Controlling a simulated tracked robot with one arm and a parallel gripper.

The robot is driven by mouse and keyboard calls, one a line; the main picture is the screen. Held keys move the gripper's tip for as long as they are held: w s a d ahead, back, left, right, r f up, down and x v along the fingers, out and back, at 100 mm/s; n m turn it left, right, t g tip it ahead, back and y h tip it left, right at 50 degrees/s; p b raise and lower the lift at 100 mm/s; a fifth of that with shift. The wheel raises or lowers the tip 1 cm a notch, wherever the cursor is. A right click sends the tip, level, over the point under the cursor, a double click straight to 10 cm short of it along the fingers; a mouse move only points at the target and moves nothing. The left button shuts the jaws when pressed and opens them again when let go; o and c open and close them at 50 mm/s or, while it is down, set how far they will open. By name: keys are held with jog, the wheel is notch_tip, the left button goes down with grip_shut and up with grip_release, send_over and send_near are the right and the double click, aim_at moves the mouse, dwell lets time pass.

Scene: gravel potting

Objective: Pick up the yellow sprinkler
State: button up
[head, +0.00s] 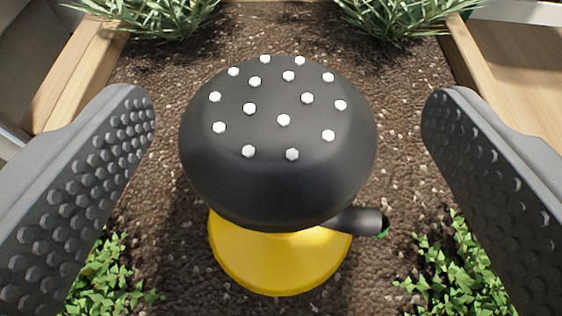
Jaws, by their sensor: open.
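The sprinkler (281,252) stands upright on dark soil in the middle of the head view. It has a round yellow base and a large black domed head (270,190) dotted with small white nozzles. A short black hose connector with a green end (362,222) sticks out to its right. My gripper (288,115) is open, with one studded grey finger on each side of the sprinkler. Neither finger appears to touch it, and soil shows in the gaps between. The black head hides the rear part of the yellow base.
The soil (160,190) lies in a planter with a wooden side wall on the left (80,75) and another on the right (476,60). Spiky plants grow at the back left (160,14) and back right (405,14). Low leafy plants sit at the front left (108,275) and front right (455,270).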

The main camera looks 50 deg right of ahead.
jog(key=x, duration=0.2)
jog(key=b+x, duration=0.1)
jog(key=x, duration=0.1)
jog(key=shift+a+f, duration=0.25)
jog(key=shift+f, duration=0.05)
jog(key=c, duration=1.6)
jog(key=shift+c, duration=0.2)
jog(key=shift+r, duration=0.1)
